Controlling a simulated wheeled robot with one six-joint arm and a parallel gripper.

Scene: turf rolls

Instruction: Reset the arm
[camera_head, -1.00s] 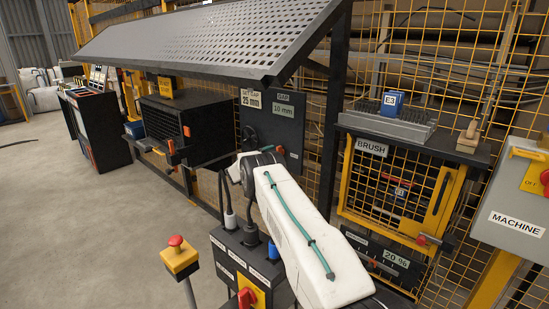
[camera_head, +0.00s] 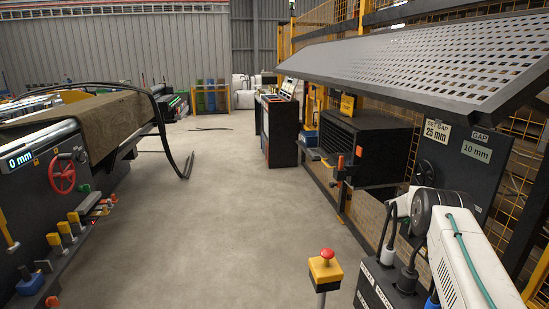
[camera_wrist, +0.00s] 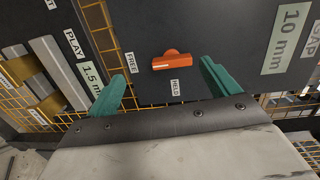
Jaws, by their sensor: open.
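My gripper (camera_wrist: 162,71) shows in the wrist view as two green fingers spread well apart, with nothing held between them. Beyond the fingers is a dark panel with an orange lever (camera_wrist: 172,62) between the labels FREE and HELD. The lever appears in the gap between the fingers, and I see no contact with it. In the head view my white arm with a green cable is at the lower right, in front of the dark GAP panel (camera_head: 452,165). My fingers are hidden in that view.
A yellow post with a red button (camera_head: 326,268) stands front centre. A perforated sloping panel (camera_head: 420,60) overhangs at right. The floor (camera_head: 230,200) between is clear.

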